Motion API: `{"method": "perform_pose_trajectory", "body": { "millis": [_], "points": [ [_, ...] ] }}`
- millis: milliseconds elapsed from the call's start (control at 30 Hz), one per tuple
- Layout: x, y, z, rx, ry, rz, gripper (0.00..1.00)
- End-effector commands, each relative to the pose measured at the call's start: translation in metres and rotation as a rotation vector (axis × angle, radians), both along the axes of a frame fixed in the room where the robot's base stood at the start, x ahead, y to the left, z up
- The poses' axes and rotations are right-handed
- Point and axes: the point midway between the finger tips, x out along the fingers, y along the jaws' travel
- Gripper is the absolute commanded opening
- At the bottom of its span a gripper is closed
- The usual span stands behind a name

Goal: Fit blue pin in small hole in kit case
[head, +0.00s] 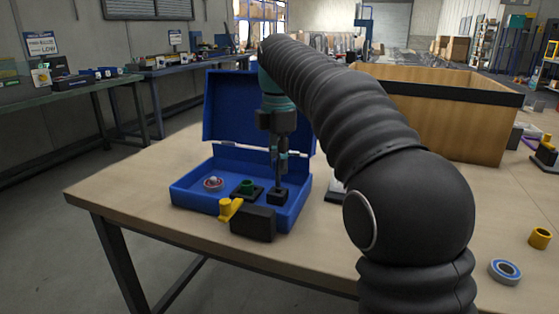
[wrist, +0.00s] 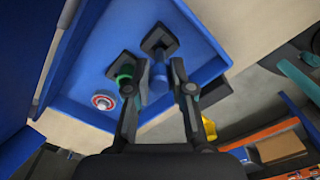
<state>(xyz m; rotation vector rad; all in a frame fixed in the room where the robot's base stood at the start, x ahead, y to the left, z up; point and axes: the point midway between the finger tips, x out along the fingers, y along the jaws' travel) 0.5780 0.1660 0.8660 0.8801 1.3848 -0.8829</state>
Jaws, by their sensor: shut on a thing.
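The kit case (head: 185,200) is an open blue box on the table in the head view; its blue floor and walls also fill much of the wrist view (wrist: 85,80). My gripper (head: 280,166) points down over the case's right part. In the wrist view my gripper (wrist: 157,76) is shut on the blue pin (wrist: 158,82). The pin's far end is at a black square block (wrist: 160,38), which also shows in the head view (head: 280,197). I cannot tell whether the pin touches or enters it; the hole is hidden.
A green piece (head: 247,187) in a black base and a red-and-white ring (head: 213,184) are in the case. A yellow piece (head: 230,208) and black block (head: 253,223) are at its front. A wooden bin (head: 440,115) stands at right, with a blue-grey ring (head: 505,271) nearer.

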Motion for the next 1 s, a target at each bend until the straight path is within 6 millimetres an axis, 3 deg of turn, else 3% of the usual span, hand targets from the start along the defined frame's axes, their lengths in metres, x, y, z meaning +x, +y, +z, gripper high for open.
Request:
{"method": "perform_pose_trajectory", "body": {
  "millis": [1000],
  "points": [
    [0.000,0.000,-0.010,0.000,-0.001,0.000,0.00]
  ]
}}
